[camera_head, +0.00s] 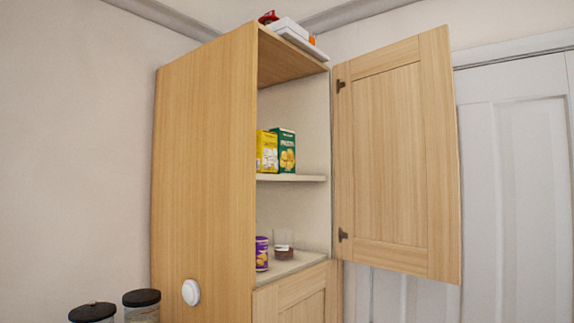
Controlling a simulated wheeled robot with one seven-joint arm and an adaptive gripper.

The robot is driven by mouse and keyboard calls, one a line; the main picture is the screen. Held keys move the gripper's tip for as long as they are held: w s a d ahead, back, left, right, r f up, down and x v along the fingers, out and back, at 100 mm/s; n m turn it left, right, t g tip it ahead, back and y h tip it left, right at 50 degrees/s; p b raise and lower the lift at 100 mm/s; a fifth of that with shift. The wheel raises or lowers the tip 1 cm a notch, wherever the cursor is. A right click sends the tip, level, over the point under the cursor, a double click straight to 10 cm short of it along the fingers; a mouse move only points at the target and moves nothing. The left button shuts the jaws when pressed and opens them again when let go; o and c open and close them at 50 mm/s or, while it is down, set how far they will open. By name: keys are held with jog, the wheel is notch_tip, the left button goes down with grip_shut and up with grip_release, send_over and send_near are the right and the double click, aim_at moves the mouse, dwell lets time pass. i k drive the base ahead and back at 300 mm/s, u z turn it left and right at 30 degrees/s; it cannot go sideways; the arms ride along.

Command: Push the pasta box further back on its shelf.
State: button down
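The pasta box (287,152) is a green upright carton with a yellow food picture and lettering that seems to read "pasta". It stands on the upper shelf (300,178) of an open wooden cabinet (205,165). A yellow carton (267,155) stands beside it on the left, partly hidden by the cabinet's side wall. From this angle I cannot tell exactly how far the pasta box is from the shelf's front edge. My gripper is not in view.
The cabinet door (396,160) is swung open to the right. A purple can (262,253) and a glass jar (283,245) stand on the lower level. Dark-lidded jars (142,298) are at the bottom left. Some items (290,28) lie on the cabinet top. The shelf right of the pasta box looks clear.

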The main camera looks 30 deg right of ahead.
aim_at(286, 138)
jog(key=z, duration=0.4)
jog(key=i, duration=0.7)
jog(key=z, duration=0.75)
